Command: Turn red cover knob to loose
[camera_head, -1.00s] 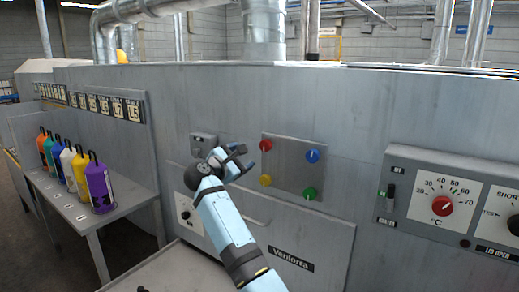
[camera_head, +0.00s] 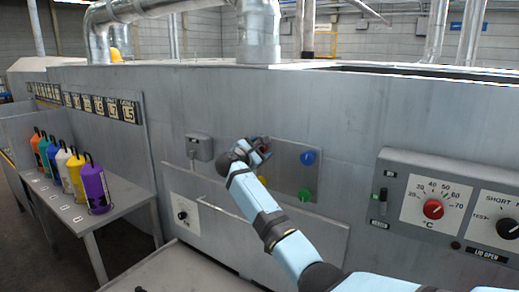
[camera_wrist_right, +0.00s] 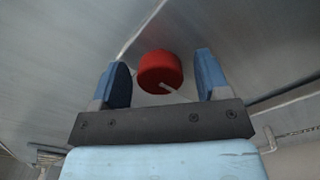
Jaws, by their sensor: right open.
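The red cover knob (camera_wrist_right: 158,70) sits on the grey panel, with a pale pointer mark on its face. In the right wrist view it lies between the tips of my right gripper (camera_wrist_right: 161,78), whose blue fingers are open with a gap on each side of it. In the head view my right gripper (camera_head: 260,150) is at the panel's upper left corner and largely hides the red knob. The square knob plate (camera_head: 293,170) also carries a blue knob (camera_head: 308,158) and a green knob (camera_head: 305,195). The yellow knob is mostly hidden by my arm. My left gripper is not in view.
A control box with a red temperature dial (camera_head: 433,209) and a black dial (camera_head: 509,227) is at the right. A small grey box (camera_head: 199,147) is left of my gripper. Several coloured cylinders stand on a shelf (camera_head: 118,203) at the left.

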